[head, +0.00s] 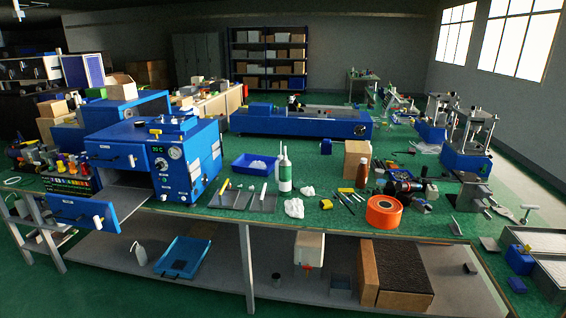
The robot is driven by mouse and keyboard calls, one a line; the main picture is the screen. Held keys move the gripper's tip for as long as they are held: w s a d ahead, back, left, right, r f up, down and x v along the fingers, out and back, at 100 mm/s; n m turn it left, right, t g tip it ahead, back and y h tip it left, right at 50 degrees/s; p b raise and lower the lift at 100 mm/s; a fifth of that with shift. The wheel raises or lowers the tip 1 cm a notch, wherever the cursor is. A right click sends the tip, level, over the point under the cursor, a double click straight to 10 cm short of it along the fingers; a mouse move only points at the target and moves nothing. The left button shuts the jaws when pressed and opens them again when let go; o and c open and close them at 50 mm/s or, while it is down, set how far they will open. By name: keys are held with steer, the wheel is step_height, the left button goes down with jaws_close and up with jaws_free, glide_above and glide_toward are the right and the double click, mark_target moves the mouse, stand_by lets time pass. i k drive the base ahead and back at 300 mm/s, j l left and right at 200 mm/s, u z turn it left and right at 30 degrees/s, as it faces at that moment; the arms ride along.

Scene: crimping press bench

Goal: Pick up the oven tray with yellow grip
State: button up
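A flat grey tray (231,201) lies on the green bench top just right of the blue oven; a yellow upright grip (225,185) stands at its left side. A second grey tray (261,203) with a white grip (264,189) lies close to its right. The blue oven (190,160) shows a green temperature display and a round gauge. My gripper is not in view.
A blue bin (256,167) with white contents stands behind the trays. The bench's front edge is close to the trays. A lower shelf (225,275) holds boxes and a blue tray (183,257).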

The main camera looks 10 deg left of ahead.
mark_target(224, 197)
steer(key=i+u, duration=0.45)
steer(key=i+l+u, duration=0.2)
steer(key=i+u, duration=0.25)
steer(key=i+l+u, duration=0.6)
steer(key=i+u, duration=0.3)
steer(key=i+l+u, duration=0.25)
steer(key=u, duration=0.2)
steer(key=i+l+u, duration=0.55)
steer(key=l, duration=0.25)
steer(key=i, duration=0.05)
